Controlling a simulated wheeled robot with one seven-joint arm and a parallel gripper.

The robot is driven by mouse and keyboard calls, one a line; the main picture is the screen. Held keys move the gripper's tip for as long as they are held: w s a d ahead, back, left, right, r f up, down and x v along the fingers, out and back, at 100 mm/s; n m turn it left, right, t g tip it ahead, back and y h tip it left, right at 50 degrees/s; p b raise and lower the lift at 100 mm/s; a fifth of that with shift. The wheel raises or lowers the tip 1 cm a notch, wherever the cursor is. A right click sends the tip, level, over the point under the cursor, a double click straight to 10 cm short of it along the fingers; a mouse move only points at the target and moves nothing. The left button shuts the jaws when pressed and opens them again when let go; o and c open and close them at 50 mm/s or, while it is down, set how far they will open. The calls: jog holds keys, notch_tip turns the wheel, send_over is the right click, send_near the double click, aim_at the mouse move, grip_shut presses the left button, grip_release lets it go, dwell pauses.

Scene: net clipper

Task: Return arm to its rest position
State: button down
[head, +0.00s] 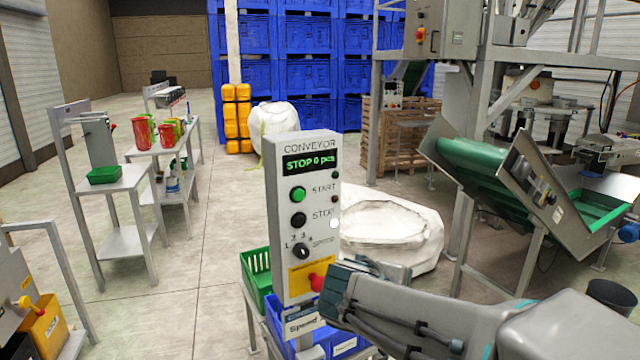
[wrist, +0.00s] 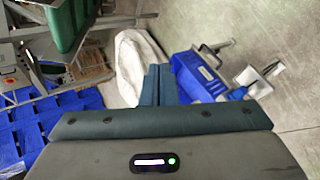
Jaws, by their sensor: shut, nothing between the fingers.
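My arm reaches in from the lower right of the head view. My gripper (head: 337,290) is at its end, in front of the lower right edge of the conveyor control panel (head: 290,235). In the wrist view the two dark fingers (wrist: 158,84) lie together, shut and empty. The panel stands upright, with a green START button (head: 298,195), a black STOP button (head: 298,220), a speed knob (head: 301,251) and a red button (head: 317,282) on a yellow plate. Its display reads STOP 0 pcs. I cannot tell whether the gripper touches the panel.
A green crate (head: 257,281) and a blue bin (head: 345,346) sit by the panel. A white sack (head: 395,240) lies behind my gripper. A conveyor with a green belt (head: 470,165) stands at right. Shelves (head: 120,185) stand at left, with open floor (head: 190,310) between.

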jog(key=s+f+m+g+y, duration=0.2)
jog(key=s+f+m+y, duration=0.1)
jog(key=s+m, duration=0.3)
jog(key=s+d+f+m+g+y, duration=0.1)
jog(key=s+f+m+g+y, duration=0.2)
jog(key=s+m, duration=0.3)
jog(key=shift+s+f+y, duration=0.3)
jog(key=shift+s+f, duration=0.45)
jog(key=shift+s, duration=0.6)
